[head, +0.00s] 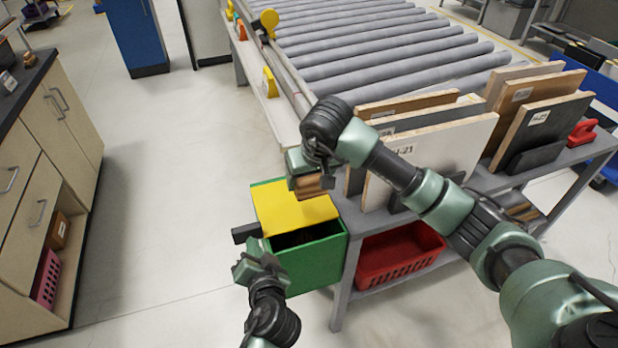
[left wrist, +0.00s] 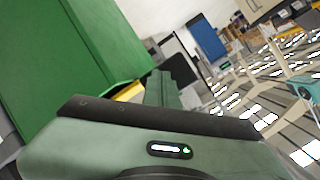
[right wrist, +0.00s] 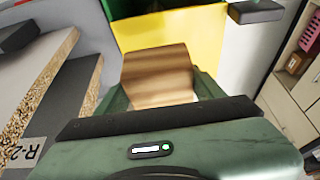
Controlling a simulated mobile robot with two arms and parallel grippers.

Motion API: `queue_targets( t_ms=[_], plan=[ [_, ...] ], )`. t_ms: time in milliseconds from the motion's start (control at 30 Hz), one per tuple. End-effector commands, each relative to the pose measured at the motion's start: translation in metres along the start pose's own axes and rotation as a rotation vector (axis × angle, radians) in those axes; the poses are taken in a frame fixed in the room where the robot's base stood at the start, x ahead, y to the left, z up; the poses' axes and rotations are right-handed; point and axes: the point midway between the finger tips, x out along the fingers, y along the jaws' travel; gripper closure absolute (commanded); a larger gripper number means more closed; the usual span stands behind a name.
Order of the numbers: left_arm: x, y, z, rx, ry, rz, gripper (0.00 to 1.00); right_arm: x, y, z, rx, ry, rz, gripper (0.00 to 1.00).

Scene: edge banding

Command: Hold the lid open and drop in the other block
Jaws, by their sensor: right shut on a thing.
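A green bin (head: 305,268) with a yellow lid (head: 290,207) stands beside the shelf cart. A dark opening shows between the lid's front edge and the bin's front wall. My right gripper (head: 305,172) is shut on a brown wooden block (right wrist: 158,75) above the lid's right rear part.
Several boards (head: 440,145) stand upright on the cart, right beside my right arm. A red basket (head: 400,257) sits on its lower shelf. A roller conveyor (head: 380,50) lies behind. Cabinets (head: 40,190) stand at the left, with free floor (head: 160,180) between.

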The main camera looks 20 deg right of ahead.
Motion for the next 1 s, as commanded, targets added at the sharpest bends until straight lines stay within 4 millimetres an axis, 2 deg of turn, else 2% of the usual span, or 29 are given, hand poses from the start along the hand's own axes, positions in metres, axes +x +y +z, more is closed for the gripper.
queue_targets(
  t_ms=[1000],
  plan=[
    [0.058, -0.017, -0.017, -0.001, 0.002, -0.002, 1.00, 0.000, 0.000, 0.000, 0.000, 0.001, 0.000, 0.78]
  ],
)
